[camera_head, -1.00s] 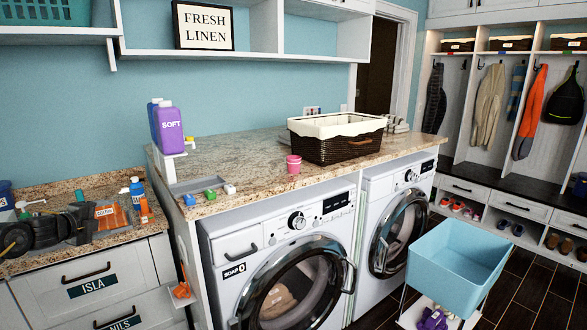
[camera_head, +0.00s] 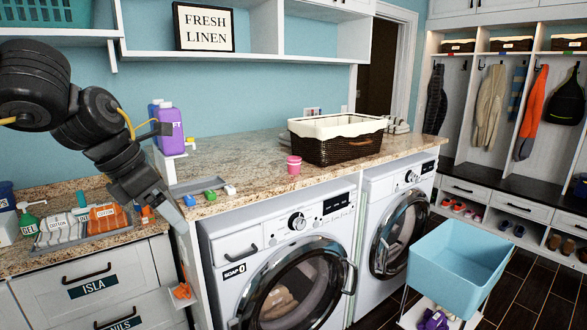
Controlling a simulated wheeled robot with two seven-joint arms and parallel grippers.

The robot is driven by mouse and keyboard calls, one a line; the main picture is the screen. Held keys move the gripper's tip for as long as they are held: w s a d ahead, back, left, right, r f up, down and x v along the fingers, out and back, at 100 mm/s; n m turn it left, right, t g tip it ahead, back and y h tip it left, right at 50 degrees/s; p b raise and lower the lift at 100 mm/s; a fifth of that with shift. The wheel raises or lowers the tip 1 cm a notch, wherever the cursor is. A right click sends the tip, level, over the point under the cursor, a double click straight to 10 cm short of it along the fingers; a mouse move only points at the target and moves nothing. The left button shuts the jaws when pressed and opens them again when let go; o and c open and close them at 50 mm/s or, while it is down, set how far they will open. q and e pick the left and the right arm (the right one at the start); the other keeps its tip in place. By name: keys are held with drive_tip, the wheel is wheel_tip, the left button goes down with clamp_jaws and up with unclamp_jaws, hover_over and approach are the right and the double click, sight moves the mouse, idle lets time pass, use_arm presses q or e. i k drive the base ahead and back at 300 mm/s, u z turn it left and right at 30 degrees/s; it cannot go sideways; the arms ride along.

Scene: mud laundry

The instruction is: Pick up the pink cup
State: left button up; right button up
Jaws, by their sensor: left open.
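The pink cup (camera_head: 294,165) stands upright on the granite counter (camera_head: 240,158) above the washers, just left of the wicker basket. My left gripper (camera_head: 175,178) is at the counter's left end, its two fingers spread wide apart and nothing between them. It is well to the left of the cup and does not touch it. The cup is fully visible. My right gripper is not in view.
A wicker basket (camera_head: 340,150) with a cream liner stands close right of the cup. A purple bottle (camera_head: 170,132) is behind my left gripper. Small colored blocks (camera_head: 216,183) lie on a grey tray near the front edge. The counter between tray and cup is clear.

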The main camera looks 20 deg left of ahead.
sight(294, 163)
drive_tip(key=i, duration=2)
